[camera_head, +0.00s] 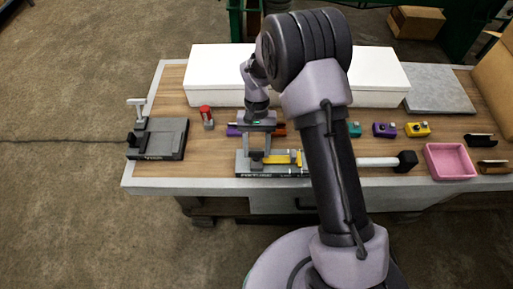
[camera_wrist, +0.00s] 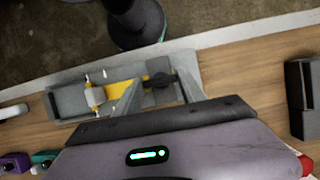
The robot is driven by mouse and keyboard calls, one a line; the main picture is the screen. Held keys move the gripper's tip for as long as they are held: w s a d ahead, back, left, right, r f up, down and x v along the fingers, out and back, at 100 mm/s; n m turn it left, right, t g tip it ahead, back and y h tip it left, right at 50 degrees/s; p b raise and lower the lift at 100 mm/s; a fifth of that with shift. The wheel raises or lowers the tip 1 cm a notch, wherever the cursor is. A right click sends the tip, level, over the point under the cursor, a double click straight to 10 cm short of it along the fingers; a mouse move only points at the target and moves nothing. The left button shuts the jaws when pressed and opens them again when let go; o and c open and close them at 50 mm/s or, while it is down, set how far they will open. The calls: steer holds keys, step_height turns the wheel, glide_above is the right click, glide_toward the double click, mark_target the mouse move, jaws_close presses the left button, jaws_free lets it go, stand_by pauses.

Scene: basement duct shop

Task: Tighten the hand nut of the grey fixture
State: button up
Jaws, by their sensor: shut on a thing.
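The grey fixture (camera_head: 278,170) lies near the front edge of the bench, with a yellow part (camera_head: 282,158) along its top. It also shows in the wrist view (camera_wrist: 68,103), with the yellow part (camera_wrist: 124,88) and a grey block across it. The dark hand nut (camera_wrist: 160,84) is at one end of the yellow part. My gripper (camera_head: 257,155) reaches down over the fixture's left end. In the wrist view my gripper's fingers (camera_wrist: 158,92) stand on either side of the hand nut, shut on it. The fingertip contact is partly hidden.
A grey device (camera_head: 160,146) stands at the bench's left end, and a red-topped block (camera_head: 207,119) sits behind. A black-headed mallet (camera_head: 405,161) and a pink tray (camera_head: 449,161) lie right. My arm hides the fixture's right end.

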steer(key=o, duration=1.4)
steer(key=shift+c, duration=0.2)
steer(key=p+v, duration=0.5)
steer(key=v, duration=1.2)
steer(key=shift+r, duration=0.25)
